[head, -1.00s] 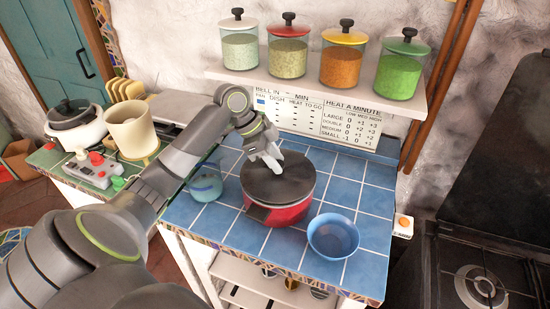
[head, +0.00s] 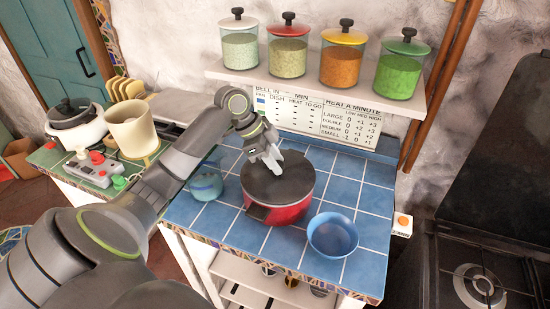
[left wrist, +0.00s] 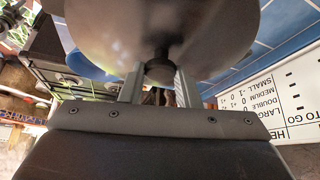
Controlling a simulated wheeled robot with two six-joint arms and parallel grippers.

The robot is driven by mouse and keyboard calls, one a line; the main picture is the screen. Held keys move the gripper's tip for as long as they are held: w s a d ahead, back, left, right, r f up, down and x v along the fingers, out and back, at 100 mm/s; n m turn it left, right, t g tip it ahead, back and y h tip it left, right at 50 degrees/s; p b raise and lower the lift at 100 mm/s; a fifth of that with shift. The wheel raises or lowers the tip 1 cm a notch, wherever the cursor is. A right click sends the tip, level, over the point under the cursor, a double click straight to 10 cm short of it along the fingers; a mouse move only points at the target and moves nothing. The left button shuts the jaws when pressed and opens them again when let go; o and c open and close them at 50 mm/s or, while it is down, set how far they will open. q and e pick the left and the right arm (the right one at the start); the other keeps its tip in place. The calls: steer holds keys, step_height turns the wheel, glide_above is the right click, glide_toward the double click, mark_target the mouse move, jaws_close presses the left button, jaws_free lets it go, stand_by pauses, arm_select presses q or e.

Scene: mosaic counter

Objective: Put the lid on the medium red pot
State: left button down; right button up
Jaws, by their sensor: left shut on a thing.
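The red pot (head: 278,213) stands on the blue tiled counter. A dark round lid (head: 280,185) covers its mouth; I cannot tell whether it rests fully on the rim. My left gripper (head: 273,160) is above the lid and shut on its knob. In the left wrist view the lid's dark disc (left wrist: 160,28) fills the top, and its knob (left wrist: 160,67) sits between the two fingers of the gripper (left wrist: 160,82). The pot is hidden behind the lid there. My right gripper is not in view.
A blue bowl (head: 333,235) stands just right of the pot and a small teal pot (head: 206,186) to its left. The shelf (head: 320,92) behind holds several lidded jars. A cream pot (head: 131,127) stands on the left unit. A stove (head: 480,285) is at right.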

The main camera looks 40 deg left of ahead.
arm_select(q)
steer(key=shift+f+p, duration=0.15)
steer(key=shift+p, duration=0.15)
stand_by(0.5)
steer(key=c, duration=1)
jaws_free()
steer(key=shift+o, duration=0.3)
steer(key=o, duration=0.4)
step_height(320, 180, up, 7)
steer(key=p, duration=0.7)
